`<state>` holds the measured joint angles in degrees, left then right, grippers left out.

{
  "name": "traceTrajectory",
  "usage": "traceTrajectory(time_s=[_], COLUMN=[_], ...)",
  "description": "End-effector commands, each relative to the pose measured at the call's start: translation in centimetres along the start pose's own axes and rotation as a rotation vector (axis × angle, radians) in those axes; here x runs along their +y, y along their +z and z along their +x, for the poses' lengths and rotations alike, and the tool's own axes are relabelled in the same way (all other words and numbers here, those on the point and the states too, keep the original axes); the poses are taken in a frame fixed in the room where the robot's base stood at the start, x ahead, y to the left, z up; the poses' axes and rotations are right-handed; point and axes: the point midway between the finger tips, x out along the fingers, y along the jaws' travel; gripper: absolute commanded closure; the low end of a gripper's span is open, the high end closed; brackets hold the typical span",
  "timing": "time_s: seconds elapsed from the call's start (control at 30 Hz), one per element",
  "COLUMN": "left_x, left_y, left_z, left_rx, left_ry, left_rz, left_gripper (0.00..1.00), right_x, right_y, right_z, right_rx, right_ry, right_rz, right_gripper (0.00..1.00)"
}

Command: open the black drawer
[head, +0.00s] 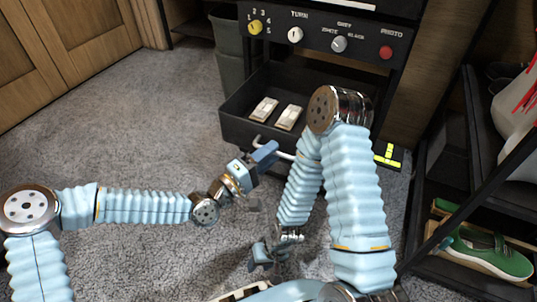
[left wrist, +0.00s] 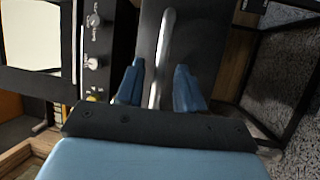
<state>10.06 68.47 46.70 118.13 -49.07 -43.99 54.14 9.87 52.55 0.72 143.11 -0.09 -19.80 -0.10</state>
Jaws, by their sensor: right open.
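The black drawer (head: 237,128) is pulled out below the control panel, and its inside shows in the head view. Its silver handle (head: 284,154) runs along the front; it also shows in the left wrist view (left wrist: 163,45). My left gripper (head: 266,154) is at the handle. In the left wrist view its blue fingers (left wrist: 159,88) stand on either side of the handle, with a gap visible beside it. My right gripper (head: 268,254) is open and low over the carpet, apart from the drawer. My right arm hides the drawer's right part.
Two small pale objects (head: 277,113) lie in the drawer. The panel (head: 320,40) above has several knobs and a red button. A black rack (head: 455,225) with a green shoe (head: 487,255) stands at right. Grey carpet (head: 130,130) at left is clear.

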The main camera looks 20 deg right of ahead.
Motion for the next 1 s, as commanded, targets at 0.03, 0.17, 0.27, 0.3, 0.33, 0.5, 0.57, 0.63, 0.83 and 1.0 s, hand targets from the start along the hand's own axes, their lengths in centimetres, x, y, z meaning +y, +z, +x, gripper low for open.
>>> traceTrajectory(time_s=[0.03,0.17,0.27,0.3,0.33,0.5,0.57,0.63,0.83,1.0], left_x=[0.0,0.0,0.0,0.0,0.0,0.0,0.0,0.0,0.0,0.0], left_y=[0.0,0.0,-0.1,-0.1,-0.1,-0.2,-0.1,-0.1,-0.1,0.0], left_z=[0.0,-0.2,-1.3,-2.0,-2.6,-6.9,-8.4,-10.0,-13.1,-13.9], left_rx=[-0.001,-0.001,0.001,0.001,0.002,0.004,0.004,0.004,0.002,0.000], left_ry=[0.000,0.000,-0.001,-0.001,-0.001,-0.001,-0.001,-0.001,-0.001,0.000], left_rz=[0.000,0.000,0.000,0.000,0.000,-0.001,-0.002,-0.002,0.000,-0.001], left_gripper=[0.62,0.62,0.62,0.62,0.62,0.62,0.62,0.62,0.62,0.62], right_x=[0.0,0.0,0.0,0.0,-0.1,-0.1,-0.1,-0.2,-0.2,-0.2], right_y=[0.0,0.0,0.0,0.0,0.0,0.0,0.0,0.0,0.0,0.0], right_z=[0.0,0.0,-0.1,-0.1,-0.1,-0.3,-0.4,-0.4,-0.5,-0.5], right_rx=[0.000,0.000,0.000,0.000,0.000,-0.001,-0.001,-0.001,-0.002,-0.002], right_ry=[0.000,0.000,0.000,0.000,0.000,0.000,0.000,0.000,0.000,0.000], right_rz=[0.000,0.000,0.000,0.000,0.000,0.000,0.000,0.000,0.000,0.000], right_gripper=[0.57,0.57,0.57,0.57,0.57,0.57,0.57,0.57,0.57,0.57])
